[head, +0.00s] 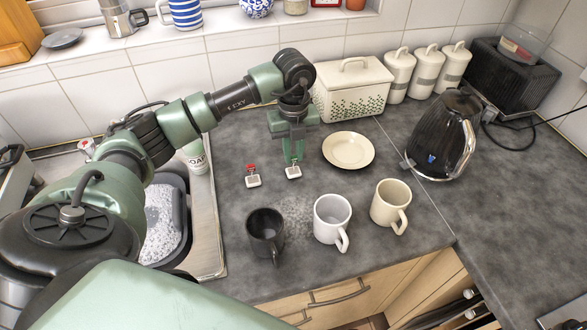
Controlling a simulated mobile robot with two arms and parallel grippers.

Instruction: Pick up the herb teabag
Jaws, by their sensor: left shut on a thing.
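Two small white teabags lie on the dark counter left of the cream saucer. The teabag at my gripper's tips, taken as the herb teabag (293,174), has its tag hidden by the fingers. The other teabag (253,182) has a red tag and lies a little to the left, apart from my gripper. My left gripper (293,161) points straight down and is shut on the herb teabag at its upper end. The bag is at or very near the counter surface. My right gripper is not in view.
A black mug (266,234), white mug (332,218) and cream mug (391,204) stand in front. A cream saucer (348,150) is right of my gripper. Behind is a bread bin (352,88); a kettle (443,137) stands right. The sink (203,230) is left.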

